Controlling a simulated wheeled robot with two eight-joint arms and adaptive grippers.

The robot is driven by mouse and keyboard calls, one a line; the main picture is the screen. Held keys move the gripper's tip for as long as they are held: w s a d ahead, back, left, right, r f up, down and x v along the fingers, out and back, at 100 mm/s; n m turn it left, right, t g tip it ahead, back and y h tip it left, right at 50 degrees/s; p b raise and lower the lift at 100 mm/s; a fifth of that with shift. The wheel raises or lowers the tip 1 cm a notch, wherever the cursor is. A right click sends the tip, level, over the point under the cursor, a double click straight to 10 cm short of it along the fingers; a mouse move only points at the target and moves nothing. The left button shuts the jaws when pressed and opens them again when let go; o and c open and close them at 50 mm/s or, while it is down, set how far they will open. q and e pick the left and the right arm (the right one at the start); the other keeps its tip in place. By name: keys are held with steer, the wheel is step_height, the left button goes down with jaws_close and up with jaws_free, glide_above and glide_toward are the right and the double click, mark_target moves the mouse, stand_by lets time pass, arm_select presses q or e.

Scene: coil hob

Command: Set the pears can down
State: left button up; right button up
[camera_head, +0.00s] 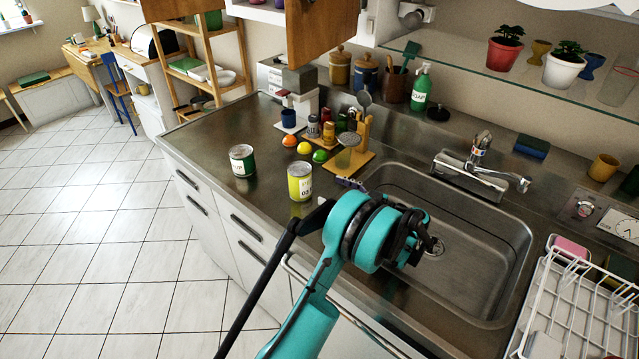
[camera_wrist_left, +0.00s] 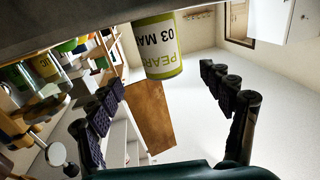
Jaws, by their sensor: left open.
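The pears can (camera_head: 300,183), with a yellow-green label and a pale lid, stands upright on the dark counter (camera_head: 225,190) near its front edge. My left gripper (camera_head: 332,200) is just right of it in the head view, partly hidden by my teal wrist. In the left wrist view, which is upside down, the pears can (camera_wrist_left: 162,50) shows its label "PEARS 03 MA". It lies ahead, between the lines of the two spread black fingers, with clear gaps on both sides. The left gripper is open and empty. My right gripper is not in view.
A green-labelled can (camera_head: 242,160) stands to the left of the pears can. An orange (camera_head: 289,140), a lemon (camera_head: 304,147) and a green fruit (camera_head: 320,156) lie behind. The sink (camera_head: 470,245) is to the right. The counter's left part is bare.

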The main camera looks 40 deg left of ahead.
arm_select(q)
steer(key=s+d+r+m+t+h, duration=0.4)
steer(key=s+m+h, duration=0.4)
steer(key=m, duration=0.2)
steer(key=s+d+f+m+t+h, duration=0.2)
steer(key=s+d+m+t+h, duration=0.2)
steer(key=s+d+m+h, duration=0.5)
steer(key=s+d+h, duration=0.1)
steer(key=s+d, duration=0.5)
steer(key=d, duration=0.2)
steer(key=shift+t, duration=0.4)
steer(key=shift+f, duration=0.1)
